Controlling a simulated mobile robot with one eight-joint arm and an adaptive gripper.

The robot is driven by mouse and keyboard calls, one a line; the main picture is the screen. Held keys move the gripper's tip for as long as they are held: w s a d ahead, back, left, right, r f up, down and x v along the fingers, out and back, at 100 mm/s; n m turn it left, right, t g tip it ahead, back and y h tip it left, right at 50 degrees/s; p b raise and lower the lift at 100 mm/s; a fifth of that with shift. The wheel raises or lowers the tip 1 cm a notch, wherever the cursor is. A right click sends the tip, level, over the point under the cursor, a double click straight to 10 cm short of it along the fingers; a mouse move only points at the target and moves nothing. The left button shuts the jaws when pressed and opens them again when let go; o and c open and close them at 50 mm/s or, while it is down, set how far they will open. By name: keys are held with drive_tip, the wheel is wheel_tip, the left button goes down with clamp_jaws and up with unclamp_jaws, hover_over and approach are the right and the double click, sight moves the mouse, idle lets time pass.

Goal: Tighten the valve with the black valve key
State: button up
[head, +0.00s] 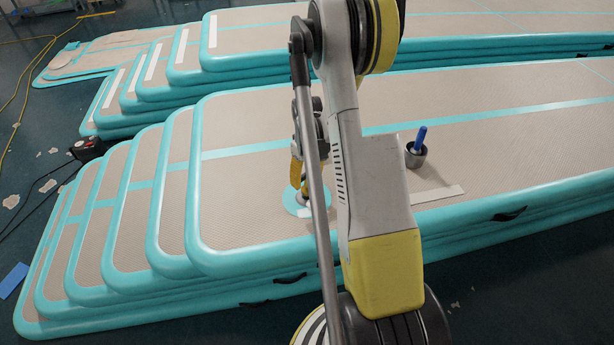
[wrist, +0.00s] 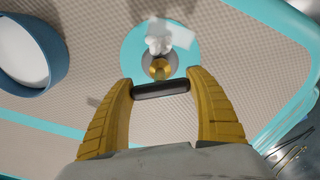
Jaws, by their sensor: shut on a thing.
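My gripper (wrist: 162,80) has its two yellow fingers on either end of a short black bar, the black valve key (wrist: 162,90). The round brass valve (wrist: 160,68) shows just beyond the key in the wrist view, with a white piece above it. From this angle I cannot tell whether the key touches the valve. The valve sits on a round teal patch (wrist: 133,58) on the beige mat. In the head view my gripper (head: 297,172) is low over the patch (head: 293,207), partly hidden behind my arm.
A blue-rimmed round container (wrist: 62,60) is at the wrist view's left. Stacked tracks (head: 130,190) step down at left. A cable and a black device lie beyond.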

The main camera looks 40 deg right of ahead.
drive_tip(key=shift+f, duration=0.7)
idle(1.0)
drive_tip(key=m, duration=0.4)
drive_tip(key=shift+m, duration=0.4)
drive_tip(key=m, duration=0.4)
drive_tip(key=shift+m, duration=0.4)
drive_tip(key=shift+r+n, duration=0.1)
drive_tip(key=shift+n, duration=0.4)
drive_tip(key=shift+r+p, duration=2)
drive_tip(key=shift+r, duration=1.45)
